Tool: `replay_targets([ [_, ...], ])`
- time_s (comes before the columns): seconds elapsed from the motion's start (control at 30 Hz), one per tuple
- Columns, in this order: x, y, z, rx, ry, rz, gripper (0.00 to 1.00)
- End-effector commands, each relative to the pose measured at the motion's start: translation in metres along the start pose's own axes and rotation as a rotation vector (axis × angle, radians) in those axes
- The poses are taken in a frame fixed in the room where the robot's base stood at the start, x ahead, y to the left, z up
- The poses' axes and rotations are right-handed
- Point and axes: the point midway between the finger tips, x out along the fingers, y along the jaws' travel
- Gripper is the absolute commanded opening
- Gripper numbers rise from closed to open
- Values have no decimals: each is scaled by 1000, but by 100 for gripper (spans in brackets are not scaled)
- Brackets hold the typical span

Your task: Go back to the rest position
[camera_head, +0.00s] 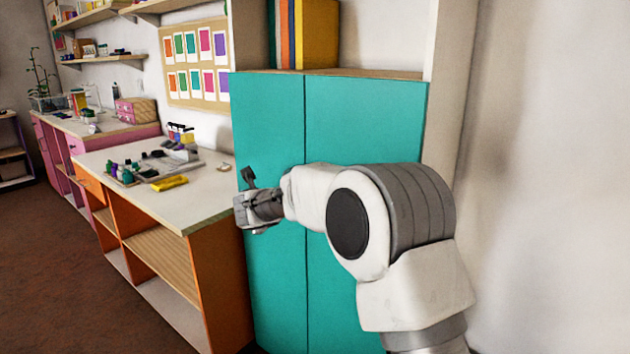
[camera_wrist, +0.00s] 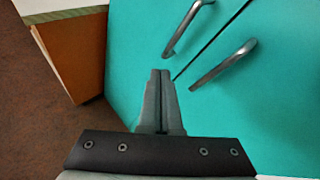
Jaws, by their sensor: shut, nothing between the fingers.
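My gripper (camera_wrist: 160,75) is shut and empty in the wrist view, its two fingers together in front of a teal cabinet door. In the head view my gripper (camera_head: 240,212) is at the end of my arm, in front of the left part of the teal cabinet (camera_head: 365,115). Two metal handles, a left one (camera_wrist: 186,28) and a right one (camera_wrist: 222,66), show on the cabinet in the wrist view, either side of the dark seam between the doors. The doors look closed. My arm hides part of the cabinet in the head view.
An orange-sided table (camera_head: 215,205) stands left of the cabinet, with a yellow item (camera_head: 169,183) and several small things on it. A pink-fronted desk (camera_head: 95,135) is farther back. Brown floor (camera_head: 50,270) is clear at the left. A wall (camera_head: 560,180) is close at the right.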

Motion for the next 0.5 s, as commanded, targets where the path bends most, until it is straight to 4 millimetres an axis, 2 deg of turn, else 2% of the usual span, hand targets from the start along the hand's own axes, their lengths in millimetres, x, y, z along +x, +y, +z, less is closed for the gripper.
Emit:
replay_targets([
  [0.03,-17,-14,19,-102,-54,22,0],
  [0.1,-39,-26,37,-257,-119,54,0],
  [0.23,-83,-46,56,-554,-220,101,0],
  [0.37,-129,-63,59,-859,-296,139,0],
  [0.5,-178,-80,41,-1188,-346,180,0],
])
